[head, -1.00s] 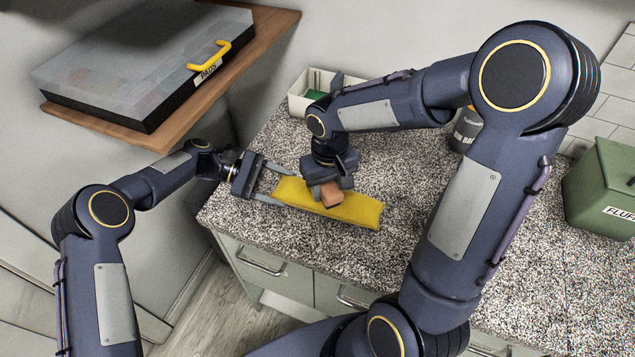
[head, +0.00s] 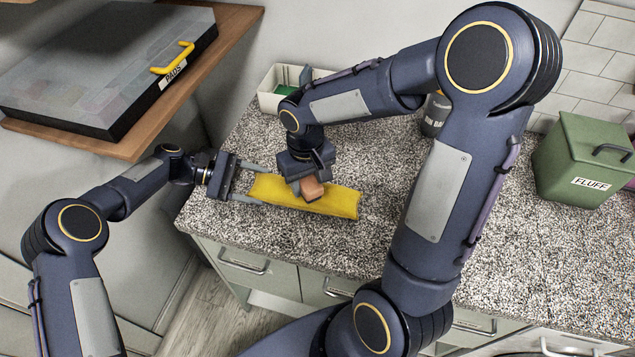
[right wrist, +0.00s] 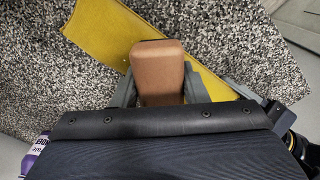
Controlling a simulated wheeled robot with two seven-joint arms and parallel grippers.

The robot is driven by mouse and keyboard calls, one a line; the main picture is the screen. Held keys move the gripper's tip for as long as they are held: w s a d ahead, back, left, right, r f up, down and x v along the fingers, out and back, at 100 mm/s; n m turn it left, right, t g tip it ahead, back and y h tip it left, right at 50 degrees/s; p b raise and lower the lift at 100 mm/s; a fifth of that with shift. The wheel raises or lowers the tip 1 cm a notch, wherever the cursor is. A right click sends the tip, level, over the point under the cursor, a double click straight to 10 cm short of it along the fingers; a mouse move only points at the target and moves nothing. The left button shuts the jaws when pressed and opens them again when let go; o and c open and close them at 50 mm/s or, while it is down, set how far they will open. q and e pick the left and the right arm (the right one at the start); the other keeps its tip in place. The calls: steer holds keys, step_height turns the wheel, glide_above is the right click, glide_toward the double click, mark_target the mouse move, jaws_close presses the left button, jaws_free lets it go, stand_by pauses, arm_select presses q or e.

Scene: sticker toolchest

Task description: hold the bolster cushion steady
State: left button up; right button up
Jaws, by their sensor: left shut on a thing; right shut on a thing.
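The bolster cushion (head: 337,202) is a long yellow piece lying on the speckled counter; it also shows in the right wrist view (right wrist: 103,28). My left gripper (head: 252,184) is shut on its left end, one finger along each long side. My right gripper (head: 311,184) points down over the cushion's middle. It is shut on a brown-orange block (right wrist: 158,72) with rounded edges, which also shows in the head view (head: 312,189). The block is over or against the cushion's top; whether they touch is unclear.
A cream bin (head: 270,101) with something green in it stands at the back. A dark canister (head: 433,118) is partly hidden behind my right arm. A green FLUFF bin (head: 575,160) stands at right. A PADS case (head: 110,70) lies on the wooden shelf (head: 232,35).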

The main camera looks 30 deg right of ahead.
steer(key=w+a, duration=0.2)
steer(key=w, duration=0.1)
steer(key=shift+a+f, duration=0.15)
steer(key=shift+a, duration=0.25)
steer(key=r, duration=0.4)
steer(key=shift+w+a+r, duration=0.2)
steer(key=shift+r, duration=2)
arm_select(q)
steer(key=o, duration=1)
steer(key=shift+o, duration=0.2)
steer(key=shift+a, duration=0.1)
steer(key=v, duration=1.2)
arm_select(e)
steer(key=shift+s, duration=0.1)
